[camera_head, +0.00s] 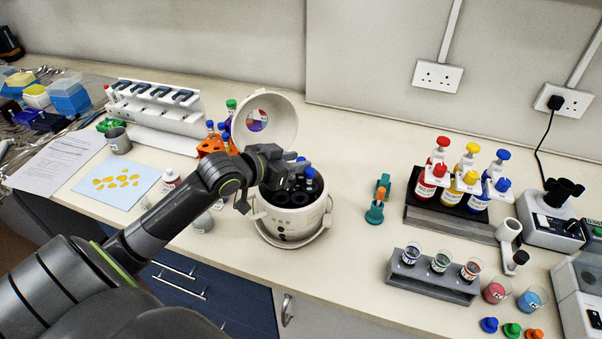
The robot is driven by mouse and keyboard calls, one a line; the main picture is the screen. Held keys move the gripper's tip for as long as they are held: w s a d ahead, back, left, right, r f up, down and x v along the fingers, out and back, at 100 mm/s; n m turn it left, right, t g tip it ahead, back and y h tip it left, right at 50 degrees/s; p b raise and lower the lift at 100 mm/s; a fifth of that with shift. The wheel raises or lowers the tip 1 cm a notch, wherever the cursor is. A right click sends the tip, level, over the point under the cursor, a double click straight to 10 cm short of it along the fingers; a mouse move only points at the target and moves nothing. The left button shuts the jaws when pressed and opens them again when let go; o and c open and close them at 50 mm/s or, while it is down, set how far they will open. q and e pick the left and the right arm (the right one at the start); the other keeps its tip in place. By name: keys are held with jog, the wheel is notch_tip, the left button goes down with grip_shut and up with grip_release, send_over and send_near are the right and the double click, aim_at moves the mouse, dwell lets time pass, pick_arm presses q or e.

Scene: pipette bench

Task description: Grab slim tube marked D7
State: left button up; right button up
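Slim tubes with blue caps (310,173) stand in the dark rotor of a white round lidded container (290,224), whose lid (264,121) is tipped open at the back. More slim capped tubes (231,104), with green and blue caps, stand in an orange rack (212,146) to the left of it. No D7 marking is legible on any tube at this size. My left gripper (268,180) is over the left side of the open container, close to the blue-capped tubes. Its fingers are partly hidden, so I cannot tell if it touches a tube. My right gripper is out of view.
A pipette stand (155,103), a blue sheet (115,182) and papers lie to the left. A green-orange tool (377,199) stands right of the container. Dye bottles (466,178), a beaker block (432,280) and instruments fill the right. Some front counter right of the container is clear.

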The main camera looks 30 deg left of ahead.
pick_arm(q)
grip_shut()
